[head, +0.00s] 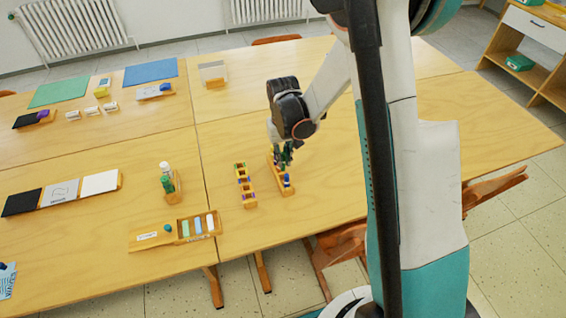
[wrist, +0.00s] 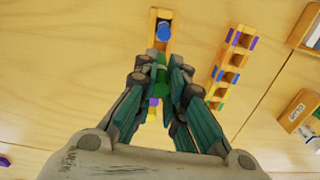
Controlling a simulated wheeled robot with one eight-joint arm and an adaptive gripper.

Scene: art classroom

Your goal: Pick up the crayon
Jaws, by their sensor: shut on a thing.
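My gripper (head: 281,156) is low over the narrow wooden holder (head: 291,192) near the front of the table. In the wrist view my gripper (wrist: 162,82) has its teal fingers closed around a green crayon (wrist: 161,74), which shows only in part between them. The fingers hide its lower end, so I cannot tell whether it is clear of the holder. A blue piece (wrist: 164,33) stands at one end of the holder, and a purple piece (wrist: 153,102) shows between the fingers.
A second wooden rack (head: 246,187) with several coloured pieces stands close to the left. Further left are an open wooden box (head: 150,238) with pastel blocks and a small holder with a white-capped green bottle (head: 166,178). The table right of my gripper is bare.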

